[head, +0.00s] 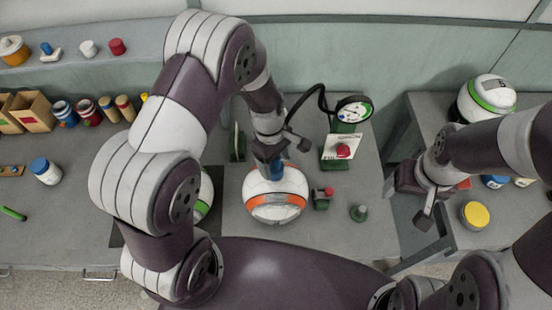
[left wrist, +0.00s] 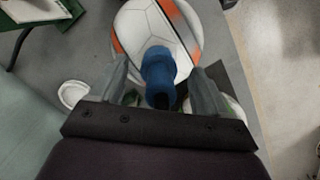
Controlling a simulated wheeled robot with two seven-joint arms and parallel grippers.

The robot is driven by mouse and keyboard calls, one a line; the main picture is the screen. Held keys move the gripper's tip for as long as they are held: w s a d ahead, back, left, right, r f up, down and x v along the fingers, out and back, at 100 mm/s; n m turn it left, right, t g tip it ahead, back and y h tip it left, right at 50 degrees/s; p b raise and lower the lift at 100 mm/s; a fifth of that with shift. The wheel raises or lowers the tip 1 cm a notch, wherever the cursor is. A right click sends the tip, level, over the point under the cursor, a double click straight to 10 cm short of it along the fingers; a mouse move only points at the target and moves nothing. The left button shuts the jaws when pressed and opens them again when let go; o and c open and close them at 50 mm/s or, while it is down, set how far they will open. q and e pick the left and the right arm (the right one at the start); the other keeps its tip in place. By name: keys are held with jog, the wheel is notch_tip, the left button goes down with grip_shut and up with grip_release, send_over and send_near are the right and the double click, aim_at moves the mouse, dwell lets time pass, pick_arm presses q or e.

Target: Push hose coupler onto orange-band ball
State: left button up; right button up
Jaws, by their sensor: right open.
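The orange-band ball (head: 275,205) is white with grey panel lines and an orange stripe; it sits on the middle bench. It also shows in the left wrist view (left wrist: 150,28). The blue hose coupler (head: 268,168) stands at the top of this ball; I cannot tell how firmly it is seated. In the left wrist view the coupler (left wrist: 159,72) is between the fingers of my left gripper (left wrist: 160,78), with a gap on each side. My left gripper looks open around it. My right gripper (head: 424,205) is open and empty, at the right bench's edge.
A gauge (head: 353,109) with a black hose (head: 304,94) stands behind the ball. A green-band ball (head: 203,195) is partly hidden by my left arm. Another (head: 488,97) and a yellow-lidded jar (head: 475,215) are on the right bench.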

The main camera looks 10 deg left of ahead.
pick_arm(q)
jog(key=shift+r, duration=0.15)
notch_tip(320, 180, up, 12)
jog(key=w+a+b, duration=0.1)
jog(key=b, duration=0.2)
jog(key=shift+a+r, duration=0.15)
jog(key=shift+a, duration=0.15)
jog(key=s+a+f+m+t+y+b, duration=0.1)
jog(key=s+a+f+m+t+b, duration=0.1)
jog(key=s+a+f+m+b, duration=0.4)
jog(key=s+f+m+b, duration=0.3)
jog(key=f+m+b, duration=0.1)
jog(key=f+m, duration=0.1)
jog(key=shift+s+f+m+y, duration=0.15)
jog(key=shift+f+m+y, duration=0.2)
jog(key=shift+m, duration=0.35)
